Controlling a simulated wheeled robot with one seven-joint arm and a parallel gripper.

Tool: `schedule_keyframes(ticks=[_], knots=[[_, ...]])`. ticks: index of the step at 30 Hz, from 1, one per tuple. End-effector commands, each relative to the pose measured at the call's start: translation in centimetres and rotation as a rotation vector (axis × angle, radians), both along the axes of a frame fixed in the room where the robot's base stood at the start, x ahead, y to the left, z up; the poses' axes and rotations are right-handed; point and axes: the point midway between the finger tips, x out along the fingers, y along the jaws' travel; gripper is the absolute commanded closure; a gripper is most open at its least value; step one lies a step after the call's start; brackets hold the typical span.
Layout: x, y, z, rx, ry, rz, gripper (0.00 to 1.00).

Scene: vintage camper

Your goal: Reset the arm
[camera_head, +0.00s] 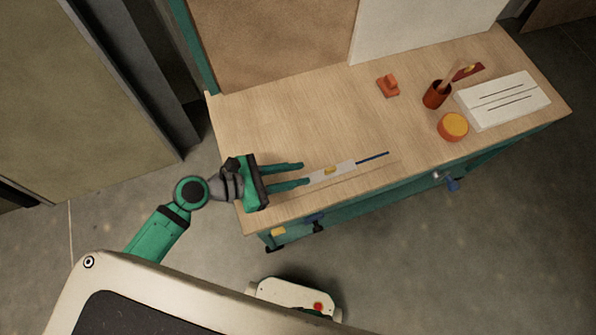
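My gripper (305,173) is at the left end of the wooden tabletop (290,120), with its green arm reaching in from the lower left. Its two green fingers point right and are apart, with nothing seen between them. A thin pale strip (345,168) with a yellow piece (330,170) lies just beyond the fingertips. A thin dark blue rod (373,158) extends from the strip's right end. The lower fingertip looks very near the strip's left end; I cannot tell whether they touch.
An orange-red block (388,86), a reddish-brown cup (436,95) with sticks, an orange round container (453,127) and a white slotted board (503,100) stand on the right half. Tall panels (270,40) border the back. Blue and yellow pieces show along the front edge. The table's middle is clear.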

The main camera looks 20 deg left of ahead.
Motion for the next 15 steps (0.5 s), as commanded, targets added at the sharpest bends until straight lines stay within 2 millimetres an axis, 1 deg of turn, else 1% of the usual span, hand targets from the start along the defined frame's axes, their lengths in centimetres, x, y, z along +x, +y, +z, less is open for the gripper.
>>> schedule_keyframes(ticks=[11, 14, 15], knots=[[0.0, 0.1, 0.0, -0.002, 0.001, 0.004, 0.74], [-0.6, 0.0, -0.1, -0.039, 0.030, 0.029, 0.74], [-1.1, -0.1, -0.1, -0.077, 0.059, 0.056, 0.74]])
